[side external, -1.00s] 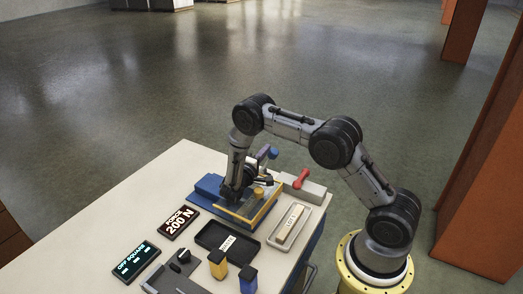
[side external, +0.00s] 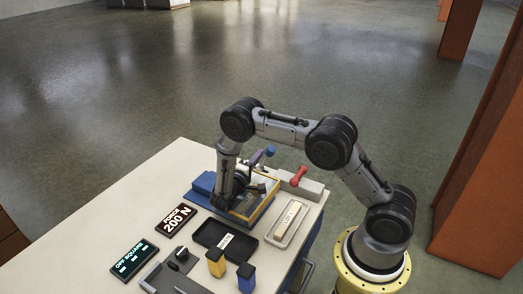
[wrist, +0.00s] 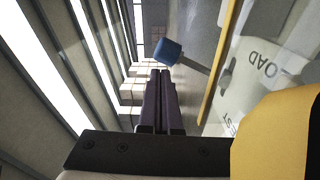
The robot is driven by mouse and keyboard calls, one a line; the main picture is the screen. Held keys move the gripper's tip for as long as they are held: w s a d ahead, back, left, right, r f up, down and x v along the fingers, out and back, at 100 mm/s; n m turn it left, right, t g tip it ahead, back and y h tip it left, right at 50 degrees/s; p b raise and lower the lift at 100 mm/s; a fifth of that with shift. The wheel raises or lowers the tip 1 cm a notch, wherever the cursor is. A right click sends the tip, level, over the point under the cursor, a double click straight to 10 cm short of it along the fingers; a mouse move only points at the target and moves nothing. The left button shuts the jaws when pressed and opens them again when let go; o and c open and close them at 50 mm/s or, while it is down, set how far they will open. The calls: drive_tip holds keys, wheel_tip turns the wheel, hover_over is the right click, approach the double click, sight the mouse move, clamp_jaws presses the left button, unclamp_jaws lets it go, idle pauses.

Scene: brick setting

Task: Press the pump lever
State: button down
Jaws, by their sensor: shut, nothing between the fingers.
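A lever with a blue knob (side external: 271,151) rises from the blue and yellow press fixture (side external: 205,184). In the wrist view the blue knob (wrist: 169,50) sits on a grey rod, just past and slightly right of my fingertips. A red lever (side external: 299,176) stands on a grey block to the right. No label shows which of the two levers is the pump lever. My gripper (side external: 259,156) is shut and empty, its purple fingers pointing toward the blue knob. The fingers (wrist: 160,76) are together in the wrist view. Contact with the knob cannot be told.
A black tray (side external: 207,241) and a light tray (side external: 275,239) lie in front of the fixture. A "FORCE 200 N" display (side external: 174,218) and an "OFF SQUARE" display (side external: 134,258) are at left. Yellow (side external: 216,263) and blue (side external: 246,278) blocks stand near the front.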

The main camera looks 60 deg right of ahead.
drive_tip(key=shift+a, duration=2.8)
